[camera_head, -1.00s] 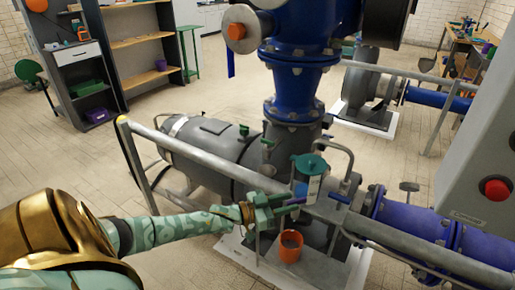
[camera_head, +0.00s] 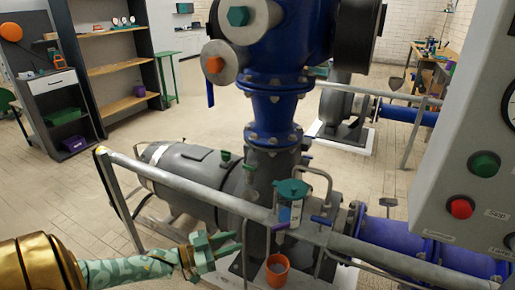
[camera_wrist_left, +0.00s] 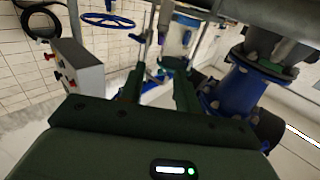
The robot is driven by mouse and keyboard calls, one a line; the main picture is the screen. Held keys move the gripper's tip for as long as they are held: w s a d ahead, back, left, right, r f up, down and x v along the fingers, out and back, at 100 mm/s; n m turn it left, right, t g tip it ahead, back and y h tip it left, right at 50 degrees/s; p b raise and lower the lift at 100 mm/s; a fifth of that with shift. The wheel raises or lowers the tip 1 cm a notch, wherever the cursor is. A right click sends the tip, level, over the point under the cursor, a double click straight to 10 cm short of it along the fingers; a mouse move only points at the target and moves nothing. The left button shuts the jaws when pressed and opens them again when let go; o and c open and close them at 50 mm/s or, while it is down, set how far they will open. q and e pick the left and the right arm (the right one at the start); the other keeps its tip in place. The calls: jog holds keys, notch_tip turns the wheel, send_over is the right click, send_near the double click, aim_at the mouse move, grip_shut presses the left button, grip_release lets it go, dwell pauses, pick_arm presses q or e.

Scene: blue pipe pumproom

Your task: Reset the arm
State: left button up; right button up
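My left arm comes in from the lower left in the head view, with a gold sleeve and a pale green patterned forearm. Its green left gripper (camera_head: 237,244) is open, its two fingers apart with nothing visible between them. It is left of the pump's railing canister with a green lid (camera_head: 290,212) and apart from it. In the left wrist view the two dark fingers (camera_wrist_left: 160,88) are spread, and the clear canister (camera_wrist_left: 180,42) stands beyond them. My right gripper is not in view.
A grey railing (camera_head: 190,186) runs in front of the pump, close above the gripper. An orange cup (camera_head: 277,270) stands just right of it. A grey control panel with a red button (camera_head: 460,208) is at the right. Shelves (camera_head: 118,68) stand far back left, with open floor before them.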

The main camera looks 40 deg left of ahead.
pick_arm(q)
jog(key=s+a+f+m+g+y, duration=0.1)
jog(key=s+a+f+g+y, duration=0.15)
jog(key=f, duration=0.35)
jog(key=s+a+f+g+y, duration=0.1)
jog(key=a+f+y, duration=0.25)
jog(key=f, duration=0.25)
jog(key=s+f+n+g+y, duration=0.1)
jog(key=s+f+g+y, duration=0.35)
jog(key=s+f, duration=1.15)
jog(key=s+d+f+g+h, duration=0.1)
jog(key=s+d+f+g, duration=0.3)
jog(key=s, duration=0.4)
jog(key=s+d+f+g, duration=0.3)
jog(key=s+d+f, duration=0.25)
jog(key=s, duration=0.25)
jog(key=s+d+h, duration=0.1)
jog(key=s+d, duration=0.2)
jog(key=d, duration=0.3)
jog(key=s+d+n+g, duration=0.1)
jog(key=s+d, duration=0.2)
jog(key=d, duration=0.3)
jog(key=shift+s+f+h, duration=0.25)
jog(key=shift+s+h, duration=0.1)
dwell(2.1)
